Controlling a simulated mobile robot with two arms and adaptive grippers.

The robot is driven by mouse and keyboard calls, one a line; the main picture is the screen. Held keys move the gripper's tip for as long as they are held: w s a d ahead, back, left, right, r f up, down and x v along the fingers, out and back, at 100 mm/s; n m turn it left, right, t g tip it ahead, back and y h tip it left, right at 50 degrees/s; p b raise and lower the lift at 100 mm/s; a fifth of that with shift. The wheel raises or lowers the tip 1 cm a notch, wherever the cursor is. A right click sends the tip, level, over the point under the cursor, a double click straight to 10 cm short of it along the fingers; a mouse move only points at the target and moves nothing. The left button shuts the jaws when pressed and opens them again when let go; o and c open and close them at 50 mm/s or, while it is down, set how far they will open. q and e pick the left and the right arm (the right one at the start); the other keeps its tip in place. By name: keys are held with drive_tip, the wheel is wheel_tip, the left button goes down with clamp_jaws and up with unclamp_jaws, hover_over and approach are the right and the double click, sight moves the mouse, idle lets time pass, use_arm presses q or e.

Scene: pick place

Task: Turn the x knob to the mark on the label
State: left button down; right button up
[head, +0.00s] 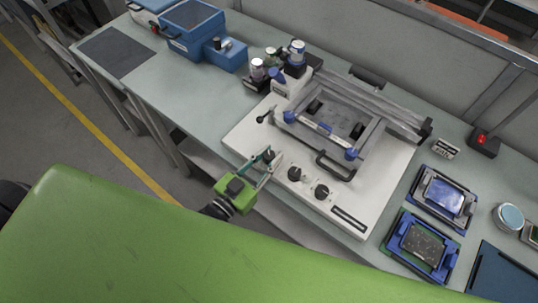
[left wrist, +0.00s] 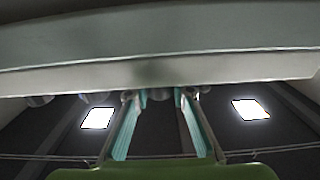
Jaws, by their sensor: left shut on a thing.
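The white stencil-printer base (head: 240,140) carries a row of dark knobs along its front. My left gripper (head: 268,160) is shut on the leftmost knob (head: 268,154), partly hidden by the fingers; I take it as the x knob, but its lettering is unreadable. A middle knob (head: 294,174) and a right knob (head: 321,192) stand free. In the left wrist view my green fingers (left wrist: 160,94) reach up to the knob beneath a pale edge. The label mark and knob pointer are too small to make out.
The printer frame with a black handle (head: 335,167) stands behind the knobs. Blue holders (head: 421,246) lie at the right. Blue bins (head: 190,28) and a dark mat (head: 117,51) are at the far left.

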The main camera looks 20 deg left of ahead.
use_arm(q)
drive_tip(key=c, duration=1.8)
unclamp_jaws()
drive_tip(key=shift+o, duration=0.2)
drive_tip(key=v, duration=1.2)
drive_tip(key=s+a+f+g+y, duration=0.2)
drive_tip(key=s+a+f+g, duration=0.15)
drive_tip(key=f, duration=1.05)
drive_tip(key=s+a+f+g+y, duration=0.2)
drive_tip(key=s+f+g, duration=0.15)
drive_tip(key=f, duration=1.15)
drive_tip(key=s+f+n+g+y+b, duration=0.1)
drive_tip(key=s+f+g+y, duration=0.1)
drive_tip(key=s+f+g, duration=0.7)
drive_tip(key=s+f, duration=0.7)
drive_tip(key=s, duration=0.3)
drive_tip(key=shift+a+n, duration=0.3)
drive_tip(key=shift+a, duration=0.05)
